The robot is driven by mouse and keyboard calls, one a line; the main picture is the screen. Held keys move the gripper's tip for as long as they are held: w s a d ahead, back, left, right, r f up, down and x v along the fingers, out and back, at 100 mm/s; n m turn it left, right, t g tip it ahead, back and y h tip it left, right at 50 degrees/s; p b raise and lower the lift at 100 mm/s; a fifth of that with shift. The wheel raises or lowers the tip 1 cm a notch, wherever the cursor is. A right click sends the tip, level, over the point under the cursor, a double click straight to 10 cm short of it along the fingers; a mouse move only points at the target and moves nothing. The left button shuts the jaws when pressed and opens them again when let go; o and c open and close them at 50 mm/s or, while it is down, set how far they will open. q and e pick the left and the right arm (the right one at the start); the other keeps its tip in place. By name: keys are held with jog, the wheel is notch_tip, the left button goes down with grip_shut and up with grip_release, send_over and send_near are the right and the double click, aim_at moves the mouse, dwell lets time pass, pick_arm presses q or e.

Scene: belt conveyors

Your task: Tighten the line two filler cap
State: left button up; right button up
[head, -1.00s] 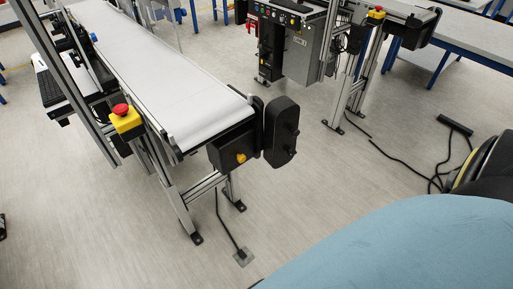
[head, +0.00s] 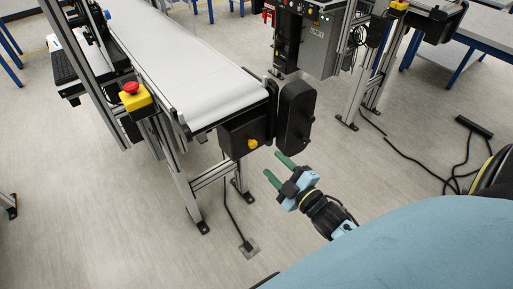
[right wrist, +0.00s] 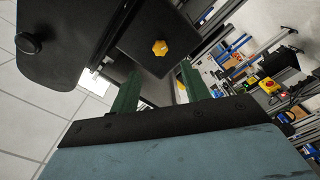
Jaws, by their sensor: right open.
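A yellow filler cap (head: 252,144) sits on the face of a black gearbox (head: 240,136) under the near end of the white belt conveyor. In the right wrist view the cap (right wrist: 160,47) shows as a lobed yellow knob on the dark box, ahead of the fingers and roughly between them in the picture. My right gripper (head: 276,169) has green fingers, spread apart and empty. It is in front of the gearbox, right of and below the cap in the head view, apart from it. Whether the cap is seated tightly cannot be told. My left gripper is not in view.
A black rounded housing (head: 295,115) stands right beside the gearbox, close to the right fingers. A yellow box with a red stop button (head: 131,88) is on the conveyor's left side. A grey cabinet (head: 319,47) stands behind. A cable runs to a floor plate (head: 249,247).

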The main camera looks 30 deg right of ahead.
aim_at(254, 146)
jog(key=w, duration=0.8)
jog(key=shift+a+b, duration=0.3)
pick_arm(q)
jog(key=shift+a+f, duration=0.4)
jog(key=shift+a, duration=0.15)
pick_arm(e)
jog(key=shift+w+a, duration=0.1)
jog(key=shift+w, duration=0.5)
jog(key=shift+c, duration=0.5)
jog(key=c, duration=0.9)
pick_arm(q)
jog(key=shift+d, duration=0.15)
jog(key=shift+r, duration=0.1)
